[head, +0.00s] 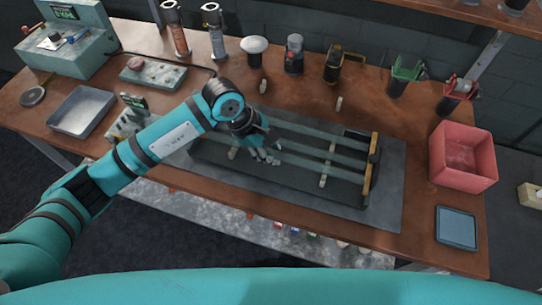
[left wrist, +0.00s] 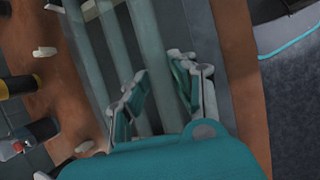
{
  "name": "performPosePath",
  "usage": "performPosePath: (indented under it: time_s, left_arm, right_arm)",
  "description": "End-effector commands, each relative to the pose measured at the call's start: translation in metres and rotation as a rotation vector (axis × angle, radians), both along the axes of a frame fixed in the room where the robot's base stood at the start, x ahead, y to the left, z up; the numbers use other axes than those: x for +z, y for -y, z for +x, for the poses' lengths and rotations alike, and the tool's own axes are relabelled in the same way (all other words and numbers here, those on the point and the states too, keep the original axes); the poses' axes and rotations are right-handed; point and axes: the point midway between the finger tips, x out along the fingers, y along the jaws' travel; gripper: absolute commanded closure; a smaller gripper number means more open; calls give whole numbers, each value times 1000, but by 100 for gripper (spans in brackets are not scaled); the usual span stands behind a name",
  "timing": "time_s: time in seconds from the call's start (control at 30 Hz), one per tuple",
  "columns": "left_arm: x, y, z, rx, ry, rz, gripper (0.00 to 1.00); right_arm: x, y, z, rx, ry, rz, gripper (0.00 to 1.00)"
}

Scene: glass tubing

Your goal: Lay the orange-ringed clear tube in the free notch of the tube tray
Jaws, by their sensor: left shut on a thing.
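The tube tray (head: 345,196) is a long dark tray with a wooden right end, lying on a grey mat. Several clear, greenish glass tubes (head: 325,154) run along it side by side. My left gripper (head: 264,158) is down over the left half of the tray. In the left wrist view its two fingers (left wrist: 161,72) straddle one clear tube (left wrist: 150,42), with other tubes parallel to it on the left. No orange ring can be made out, and the gripper hides part of the tubes. I cannot tell whether the held tube rests in a notch. My right gripper is out of view.
A red bin (head: 463,157) and a blue-grey flat tray (head: 456,229) stand at the right. Bottles and tools, including a white-topped one (head: 254,48), line the back. A metal pan (head: 82,111) lies at the left. The mat (head: 388,205) is bare around the tray's right end.

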Motion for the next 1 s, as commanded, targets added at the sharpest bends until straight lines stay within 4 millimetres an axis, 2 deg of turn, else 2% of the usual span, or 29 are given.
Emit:
performPosePath:
  time_s: [0.03, 0.23, 0.6, 0.63, 0.7, 0.8, 1.0]
  left_arm:
    - [-1, 0, 6, 1, 1, -2, 100]
    - [-34, 0, 3, 1, -3, -1, 100]
    - [-38, 0, 4, 0, 1, 0, 100]
    - [-37, 0, 4, 0, 0, 0, 72]
    - [-37, 0, 4, 1, 0, 0, 62]
    - [-37, 0, 4, 1, 0, 0, 52]
    - [-37, 0, 4, 0, 0, 0, 52]
  right_arm:
    - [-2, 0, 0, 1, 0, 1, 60]
    - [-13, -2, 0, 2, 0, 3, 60]
    - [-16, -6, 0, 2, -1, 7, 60]
    - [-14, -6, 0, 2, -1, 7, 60]
    - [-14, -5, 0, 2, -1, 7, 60]
    - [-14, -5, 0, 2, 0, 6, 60]
    - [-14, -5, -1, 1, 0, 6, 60]
